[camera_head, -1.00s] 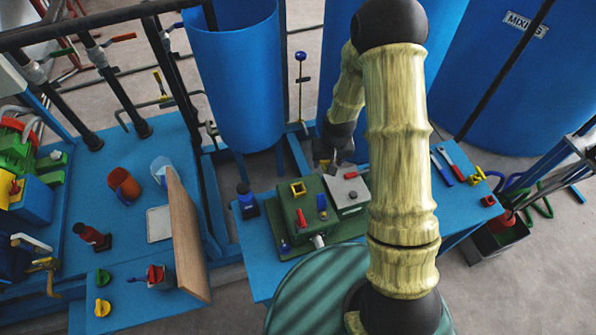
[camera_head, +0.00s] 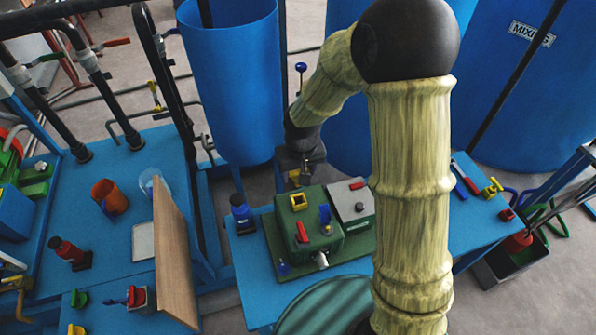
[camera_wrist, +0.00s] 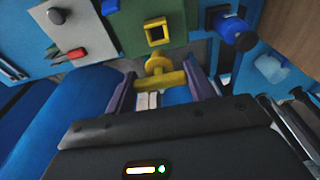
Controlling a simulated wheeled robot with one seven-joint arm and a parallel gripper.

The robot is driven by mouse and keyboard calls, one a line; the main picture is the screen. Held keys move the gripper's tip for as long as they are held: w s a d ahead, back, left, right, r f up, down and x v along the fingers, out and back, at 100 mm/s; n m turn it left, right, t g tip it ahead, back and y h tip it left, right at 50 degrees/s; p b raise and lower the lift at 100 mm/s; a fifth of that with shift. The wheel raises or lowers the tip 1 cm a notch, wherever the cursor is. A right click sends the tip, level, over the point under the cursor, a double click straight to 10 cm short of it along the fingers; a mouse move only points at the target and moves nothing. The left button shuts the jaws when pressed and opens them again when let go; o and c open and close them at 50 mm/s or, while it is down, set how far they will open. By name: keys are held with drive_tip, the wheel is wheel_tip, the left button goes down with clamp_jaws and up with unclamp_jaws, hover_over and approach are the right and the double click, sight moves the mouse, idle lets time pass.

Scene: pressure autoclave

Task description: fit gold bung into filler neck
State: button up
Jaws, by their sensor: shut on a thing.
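The gold bung (camera_wrist: 160,73) has a crossbar and a round front part; it sits between the fingers of my gripper (camera_wrist: 162,82), which is shut on it. The filler neck (camera_wrist: 157,32) is a yellow square collar with a dark opening on a green box. In the wrist view it lies just ahead of the bung, with a gap between them. The bung is hard to make out there.
The green box (camera_head: 318,235) carries a red lever (camera_head: 302,232) and a blue lever (camera_head: 325,215). A grey box (camera_head: 351,203) with a red handle is to its right. A wooden board (camera_head: 173,255) stands upright further left.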

sight(299, 187)
drive_tip(key=shift+s+f+b, duration=0.1)
drive_tip(key=shift+f+b, duration=0.2)
drive_tip(key=shift+f, duration=0.05)
drive_tip(key=shift+f+b, duration=2.05)
drive_tip(key=shift+f, duration=0.55)
drive_tip(key=shift+f, duration=0.35)
drive_tip(key=shift+f+b, duration=0.2)
drive_tip(key=shift+b, duration=0.15)
drive_tip(key=shift+f+b, duration=1.05)
drive_tip(key=shift+f, duration=0.3)
